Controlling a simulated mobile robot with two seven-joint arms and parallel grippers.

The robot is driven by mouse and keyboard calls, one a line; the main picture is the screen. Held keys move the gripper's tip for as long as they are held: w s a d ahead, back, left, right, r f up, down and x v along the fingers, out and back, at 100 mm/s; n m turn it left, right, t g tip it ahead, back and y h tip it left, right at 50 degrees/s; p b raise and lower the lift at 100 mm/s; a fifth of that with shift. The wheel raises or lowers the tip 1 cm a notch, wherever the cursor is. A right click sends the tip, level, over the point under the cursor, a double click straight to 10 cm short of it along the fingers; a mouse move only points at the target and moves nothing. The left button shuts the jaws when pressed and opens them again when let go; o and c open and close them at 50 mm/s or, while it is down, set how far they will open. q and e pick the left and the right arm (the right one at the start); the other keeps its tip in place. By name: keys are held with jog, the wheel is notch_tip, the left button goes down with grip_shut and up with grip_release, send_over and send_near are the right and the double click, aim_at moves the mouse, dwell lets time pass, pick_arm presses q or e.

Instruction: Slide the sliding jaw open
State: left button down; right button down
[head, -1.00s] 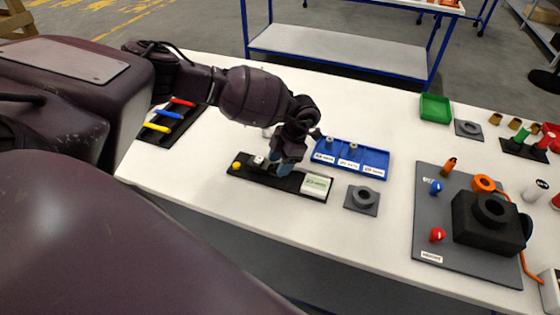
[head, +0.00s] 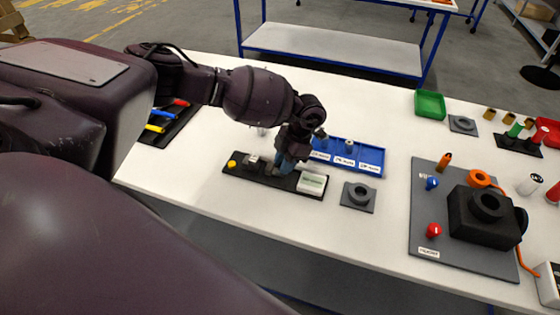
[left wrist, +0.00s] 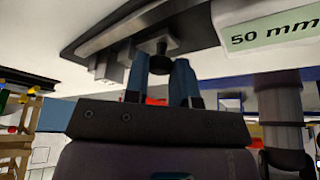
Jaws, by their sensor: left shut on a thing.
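A black slide fixture (head: 235,171) lies on the white table, with a yellow knob (head: 232,163) at its left end and a white block (head: 312,183) at its right. In the left wrist view this block (left wrist: 262,30) reads "50 mm". Small grey blocks (head: 252,160) stand on the left part; they also show in the wrist view (left wrist: 107,68). My left gripper (head: 285,168) points down at the middle of the fixture. In the wrist view its blue fingers (left wrist: 161,75) are shut around a black knob (left wrist: 160,62) below the rail. The sliding jaw is partly hidden by my gripper.
A blue labelled tray (head: 370,165) lies just behind the fixture. A grey plate with a ring (head: 358,196) is to its right. Farther right is a grey board (head: 425,205) with a black housing (head: 484,216). Table in front of the fixture is clear.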

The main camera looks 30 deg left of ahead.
pick_arm(q)
jog(key=c, duration=0.9)
grip_release()
jog(key=shift+w+d, duration=0.1)
jog(key=shift+d, duration=0.2)
jog(key=shift+c, duration=0.2)
jog(key=shift+a, duration=0.1)
jog(key=v, duration=1.1)
jog(key=shift+b, duration=0.45)
